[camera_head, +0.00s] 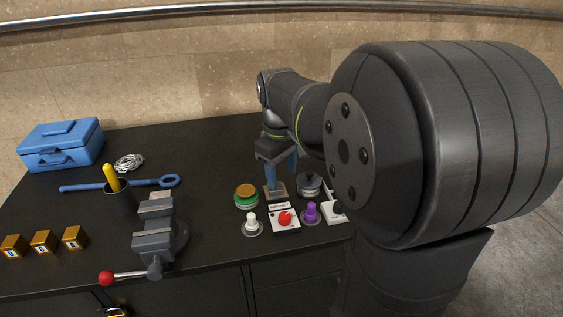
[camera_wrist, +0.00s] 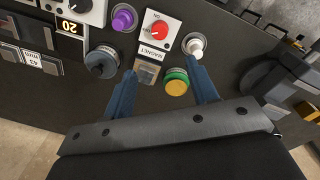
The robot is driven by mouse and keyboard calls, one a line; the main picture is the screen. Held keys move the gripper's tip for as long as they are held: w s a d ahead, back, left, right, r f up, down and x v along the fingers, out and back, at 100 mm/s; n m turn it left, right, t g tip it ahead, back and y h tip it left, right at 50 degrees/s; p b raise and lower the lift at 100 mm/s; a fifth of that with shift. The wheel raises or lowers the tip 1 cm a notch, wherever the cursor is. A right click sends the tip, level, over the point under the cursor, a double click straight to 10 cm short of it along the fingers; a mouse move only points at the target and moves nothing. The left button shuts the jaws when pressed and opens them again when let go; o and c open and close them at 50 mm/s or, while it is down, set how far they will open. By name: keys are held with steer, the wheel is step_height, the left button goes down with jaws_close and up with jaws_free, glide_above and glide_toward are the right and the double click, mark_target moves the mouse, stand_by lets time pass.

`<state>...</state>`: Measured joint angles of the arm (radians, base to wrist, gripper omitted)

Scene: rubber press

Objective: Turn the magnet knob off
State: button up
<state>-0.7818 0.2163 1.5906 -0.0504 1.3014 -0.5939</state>
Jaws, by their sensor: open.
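The magnet knob is a red dial (camera_head: 285,218) on a white square panel at the front of the bench. It also shows in the wrist view (camera_wrist: 158,28), above the label reading MAGNET. My gripper (camera_head: 281,170) is above and behind the knob. In the wrist view my gripper (camera_wrist: 164,74) is open with nothing between its blue fingers. The fingers are apart from the knob, which lies beyond their tips.
A white button (camera_head: 251,224), a purple button (camera_head: 311,213), a green-and-yellow button (camera_head: 246,196) and a dark round knob (camera_wrist: 101,62) surround the panel. A vise (camera_head: 154,233) with a red-ended handle stands left. A blue toolbox (camera_head: 60,145) is at the back left.

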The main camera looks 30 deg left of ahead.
mark_target(284, 215)
step_height(284, 215, up, 2)
steer(key=shift+r, duration=0.25)
steer(key=shift+f, duration=0.1)
stand_by(0.4)
steer(key=f, duration=1.1)
steer(key=w+f, duration=0.1)
steer(key=f, duration=0.5)
steer(key=shift+d+f, duration=0.1)
steer(key=shift+f, duration=0.05)
